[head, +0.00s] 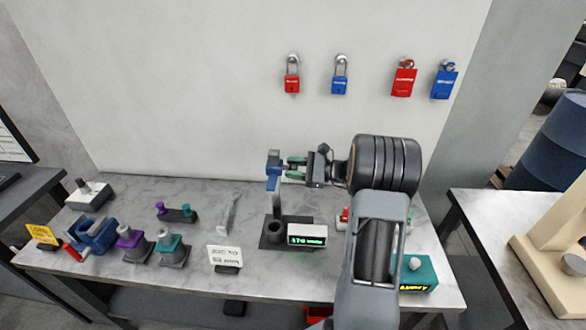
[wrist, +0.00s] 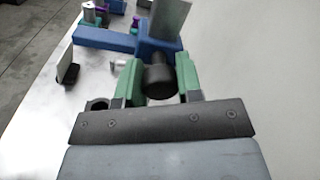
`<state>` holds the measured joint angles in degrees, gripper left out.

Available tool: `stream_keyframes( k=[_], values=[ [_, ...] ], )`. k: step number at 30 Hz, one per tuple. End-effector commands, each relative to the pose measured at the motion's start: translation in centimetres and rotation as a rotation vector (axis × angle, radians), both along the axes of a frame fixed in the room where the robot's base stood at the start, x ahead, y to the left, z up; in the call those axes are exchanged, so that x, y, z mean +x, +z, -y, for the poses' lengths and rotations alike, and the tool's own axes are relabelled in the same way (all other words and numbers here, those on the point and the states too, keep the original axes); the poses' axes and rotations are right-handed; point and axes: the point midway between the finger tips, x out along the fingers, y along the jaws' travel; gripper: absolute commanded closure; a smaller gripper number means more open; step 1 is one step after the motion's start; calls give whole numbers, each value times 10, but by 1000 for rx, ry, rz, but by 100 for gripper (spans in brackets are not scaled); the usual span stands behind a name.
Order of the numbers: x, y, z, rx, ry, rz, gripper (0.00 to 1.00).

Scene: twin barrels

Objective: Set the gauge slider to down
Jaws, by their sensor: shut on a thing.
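The height gauge has a dark base (head: 265,243), an upright grey column (head: 277,206) and a blue slider (head: 273,171) high on the column. Its display (head: 307,236) has green digits that look like 170. My gripper (head: 291,168) is at the slider's right side, with its green fingers pointing left. In the wrist view, the fingers of my gripper (wrist: 158,75) are shut on the slider's black knob (wrist: 158,86). The blue slider (wrist: 120,40) lies just beyond them, around the grey column (wrist: 170,18). My arm hides part of the table right of the gauge.
A label card (head: 225,254) stands front left of the gauge on the marbled table (head: 200,194). A blue vise (head: 94,234) and purple and teal items stand farther left. A teal box (head: 420,274) is at the right. Red and blue padlocks (head: 292,84) hang on the wall.

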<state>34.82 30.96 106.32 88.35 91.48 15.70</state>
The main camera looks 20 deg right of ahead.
Motion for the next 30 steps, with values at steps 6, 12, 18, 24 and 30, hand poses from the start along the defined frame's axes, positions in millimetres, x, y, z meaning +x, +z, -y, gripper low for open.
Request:
stream_keyframes(
  k=[6,12,18,24,30],
  values=[
    [0,-19,1,0,-2,1,100],
    [0,-66,1,1,-2,0,100],
    [0,-89,1,0,-2,1,100],
    [0,-86,1,-1,-2,1,100],
    [0,-85,0,0,-2,1,52]
  ],
)
